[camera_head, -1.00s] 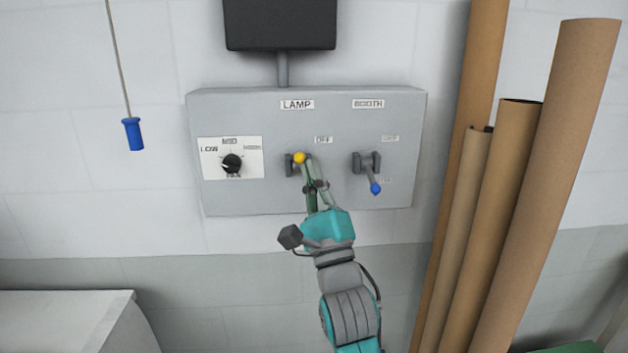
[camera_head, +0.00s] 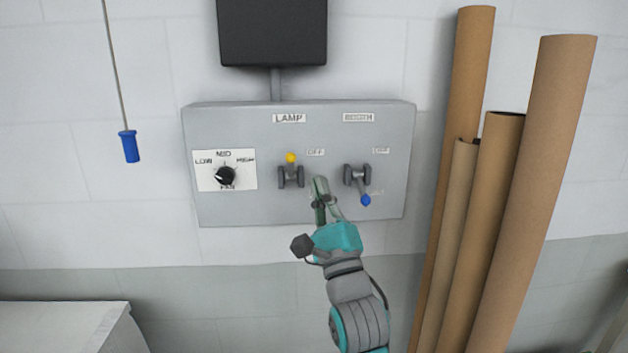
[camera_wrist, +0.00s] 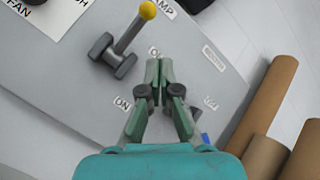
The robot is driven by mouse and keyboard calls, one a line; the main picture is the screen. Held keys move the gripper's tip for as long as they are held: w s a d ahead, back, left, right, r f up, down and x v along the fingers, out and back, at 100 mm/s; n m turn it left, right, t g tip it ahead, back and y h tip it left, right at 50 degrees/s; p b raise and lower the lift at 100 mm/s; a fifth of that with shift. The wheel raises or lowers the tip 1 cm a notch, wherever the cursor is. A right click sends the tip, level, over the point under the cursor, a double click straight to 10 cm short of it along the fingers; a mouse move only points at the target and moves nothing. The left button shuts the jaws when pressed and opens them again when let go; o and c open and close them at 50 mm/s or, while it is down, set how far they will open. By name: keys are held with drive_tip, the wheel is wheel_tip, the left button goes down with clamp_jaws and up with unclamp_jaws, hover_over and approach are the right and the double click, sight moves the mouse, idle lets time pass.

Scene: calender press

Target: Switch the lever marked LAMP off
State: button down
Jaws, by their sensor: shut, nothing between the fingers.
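The LAMP lever (camera_head: 291,159) has a yellow ball tip and sits between two dark grey pivots on the grey panel, below the LAMP label (camera_head: 289,118). It points up, its tip level with the OFF label (camera_head: 315,152) to its right. In the wrist view the lever (camera_wrist: 128,38) stands clear of my fingers, its tip toward the LAMP label and away from the ON label (camera_wrist: 122,103). My gripper (camera_head: 319,182) is shut and empty, to the right of the lever and apart from it. It also shows in the wrist view (camera_wrist: 158,64).
The BOOTH lever (camera_head: 364,196), blue-tipped and pointing down, is close on the right of my gripper. A black dial (camera_head: 226,176) is at the panel's left. A blue pull handle (camera_head: 129,147) hangs further left. Tall cardboard tubes (camera_head: 527,180) stand at the right.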

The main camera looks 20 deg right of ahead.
drive_tip(key=s+a+f, duration=0.1)
drive_tip(key=s, duration=0.8)
drive_tip(key=shift+s+a+f, duration=0.3)
drive_tip(key=shift+s, duration=0.05)
drive_tip(key=shift+f, duration=0.1)
